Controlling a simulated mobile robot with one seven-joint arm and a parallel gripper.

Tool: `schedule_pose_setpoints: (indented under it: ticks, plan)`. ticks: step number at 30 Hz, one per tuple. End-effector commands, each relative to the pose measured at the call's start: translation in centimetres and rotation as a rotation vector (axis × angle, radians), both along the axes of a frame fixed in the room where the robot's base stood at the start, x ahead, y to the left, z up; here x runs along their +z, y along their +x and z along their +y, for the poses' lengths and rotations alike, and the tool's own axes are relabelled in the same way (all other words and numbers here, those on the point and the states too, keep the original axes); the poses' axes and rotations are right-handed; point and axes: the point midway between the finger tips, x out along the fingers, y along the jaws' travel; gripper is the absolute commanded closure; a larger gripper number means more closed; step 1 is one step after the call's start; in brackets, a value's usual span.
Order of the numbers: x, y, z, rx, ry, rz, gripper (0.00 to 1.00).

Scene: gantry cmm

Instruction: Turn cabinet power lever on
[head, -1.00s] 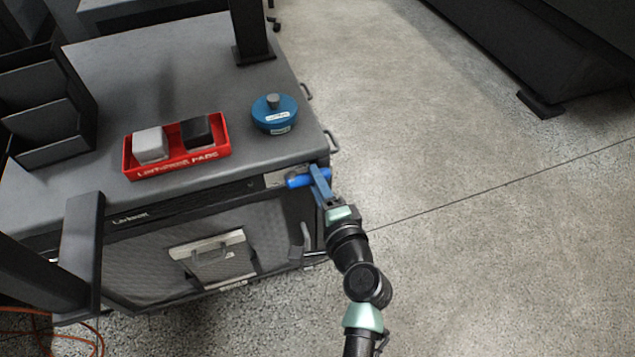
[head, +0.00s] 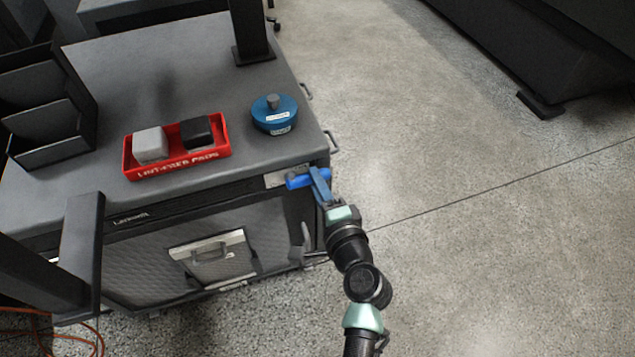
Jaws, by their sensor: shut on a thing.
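The cabinet (head: 160,230) is a dark grey unit with a grey top, on the left of the head view. The power lever (head: 298,181) shows as a blue handle at the cabinet's front right corner, just under the top edge, lying roughly level. My gripper (head: 316,178) reaches it from the lower right and is shut on it, with blue fingers against the lever's right part. The fingers hide that part of the lever, and its pivot is hard to make out.
A red tray (head: 178,171) with a light block and a black block stands on the cabinet top. A round blue container (head: 274,115) stands to its right. A dark organizer (head: 45,120) is at the far left. Concrete floor (head: 480,230) is open to the right.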

Motion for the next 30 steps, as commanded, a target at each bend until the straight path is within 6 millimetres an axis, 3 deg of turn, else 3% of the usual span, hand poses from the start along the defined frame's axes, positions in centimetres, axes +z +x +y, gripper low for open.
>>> schedule_pose_setpoints:
  ticks: [20,30]
  plan:
    - [-0.08,-0.03,-0.07,-0.001,0.009,0.004,1.0]
    - [-0.74,-0.02,-0.09,-0.001,0.154,0.052,1.0]
